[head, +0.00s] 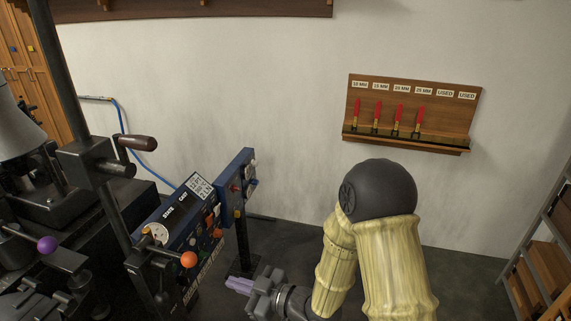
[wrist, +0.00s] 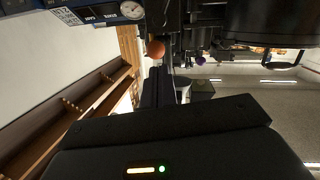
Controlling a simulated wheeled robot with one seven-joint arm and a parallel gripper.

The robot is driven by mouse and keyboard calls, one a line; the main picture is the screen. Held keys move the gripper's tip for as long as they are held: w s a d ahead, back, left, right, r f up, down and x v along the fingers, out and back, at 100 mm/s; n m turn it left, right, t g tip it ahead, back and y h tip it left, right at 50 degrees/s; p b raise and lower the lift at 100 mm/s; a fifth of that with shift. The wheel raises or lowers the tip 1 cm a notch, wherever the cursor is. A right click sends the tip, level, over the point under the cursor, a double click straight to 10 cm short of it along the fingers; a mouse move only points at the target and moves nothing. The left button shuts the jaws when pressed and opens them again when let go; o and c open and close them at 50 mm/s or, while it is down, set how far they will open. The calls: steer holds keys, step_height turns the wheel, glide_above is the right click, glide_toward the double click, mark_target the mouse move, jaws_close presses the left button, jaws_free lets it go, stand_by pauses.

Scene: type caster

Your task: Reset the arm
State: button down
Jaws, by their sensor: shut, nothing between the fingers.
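My arm, in a pale yellow cover with a dark round joint, rises at the lower right of the head view and bends down to the left. My gripper (head: 240,285) is at the bottom centre of the head view, pointing left toward the machine. Its pale violet fingers are together with nothing between them. In the wrist view the dark gripper body fills the bottom and the fingers (wrist: 157,88) show near the middle. The gripper is in front of the blue control panel (head: 185,235); I cannot tell how far apart they are.
The dark machine with an orange knob (head: 189,259), a purple knob (head: 47,244) and a lever handle (head: 138,142) fills the left. A wooden wall rack (head: 410,115) holds several red-handled tools. A shelf unit (head: 540,255) stands at the right. Floor shows behind my arm.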

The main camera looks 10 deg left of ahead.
steer(key=w+d+r+m+t+h+p, duration=0.1)
steer(key=w+d+r+m+h+p, duration=0.2)
steer(key=d, duration=0.4)
steer(key=w+d+r+m+t+h+p, duration=0.1)
steer(key=d+m+h, duration=0.1)
steer(key=d+h, duration=0.35)
steer(key=w+d+r+m+t+h+p, duration=0.1)
steer(key=w+d+m+h+p, duration=0.15)
steer(key=d, duration=0.45)
steer(key=s+d+r+m+g+h+p, duration=0.4)
steer(key=s+d+r+m, duration=0.4)
steer(key=s+d, duration=0.4)
steer(key=shift+s+m+g, duration=0.45)
steer(key=shift+s+g, duration=0.05)
steer(key=shift+g, duration=0.2)
